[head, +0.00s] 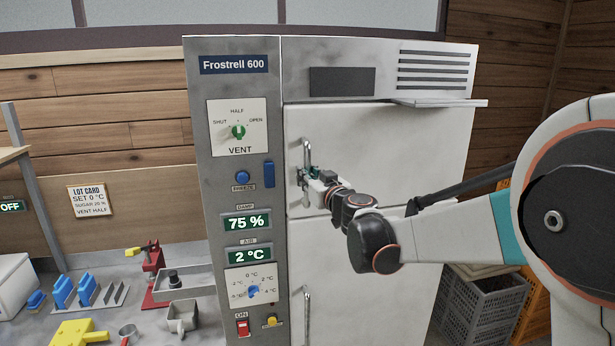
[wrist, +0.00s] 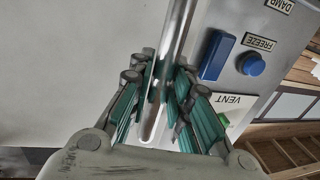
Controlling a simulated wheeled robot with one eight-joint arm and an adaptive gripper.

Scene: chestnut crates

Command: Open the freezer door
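The tall white and steel cabinet labelled Frostrell 600 (head: 233,64) stands in the middle of the head view. Its upper door (head: 420,150) looks closed, with a vertical metal handle (head: 306,150) at its left edge. A lower door (head: 350,290) also looks closed and has its own handle (head: 306,315). My gripper (head: 308,177) is at the upper handle. In the wrist view its green-padded fingers (wrist: 164,82) close in on both sides of the handle bar (wrist: 180,25) and appear to hold it. The exact contact is partly hidden by the fingers.
A control panel with a vent dial (head: 238,132), blue freeze button (head: 242,177) and displays lies left of the doors. A worktop with small tools (head: 90,290) is at left. Grey crates (head: 487,300) stand at right, behind my arm.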

